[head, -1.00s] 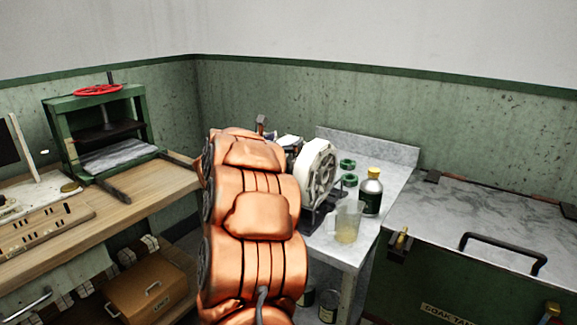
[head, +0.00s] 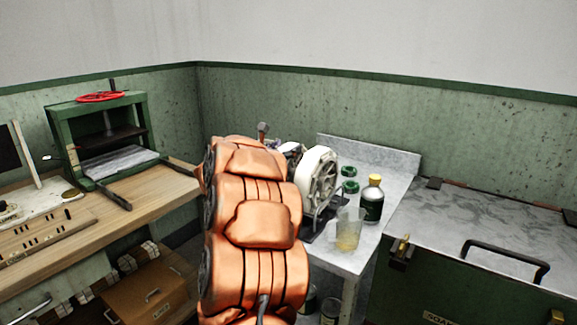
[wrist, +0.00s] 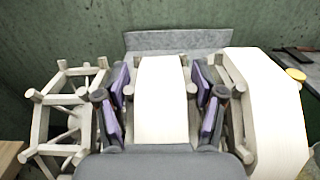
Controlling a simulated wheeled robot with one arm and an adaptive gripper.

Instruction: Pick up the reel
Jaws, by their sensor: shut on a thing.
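My gripper (wrist: 160,103) shows in the wrist view with purple-padded fingers on the left and right. It is shut on a reel (wrist: 160,100), a grey frame with a smooth cream band around it, which lies between the pads. A bare, spoked reel frame (wrist: 67,115) is to the left of the gripper. A larger cream-banded reel (wrist: 262,110) is to the right; a white spoked wheel (head: 321,181) in the head view looks like this one. My copper-coloured arm hides the gripper and most of the held reel in the head view.
The reels are at a grey metal table (head: 352,260) with a raised back edge. A beaker (head: 347,235), a dark bottle with a yellow cap (head: 371,200) and green rings (head: 349,187) stand close by. A lidded tank (head: 480,228) is at right, a wooden bench (head: 120,220) at left.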

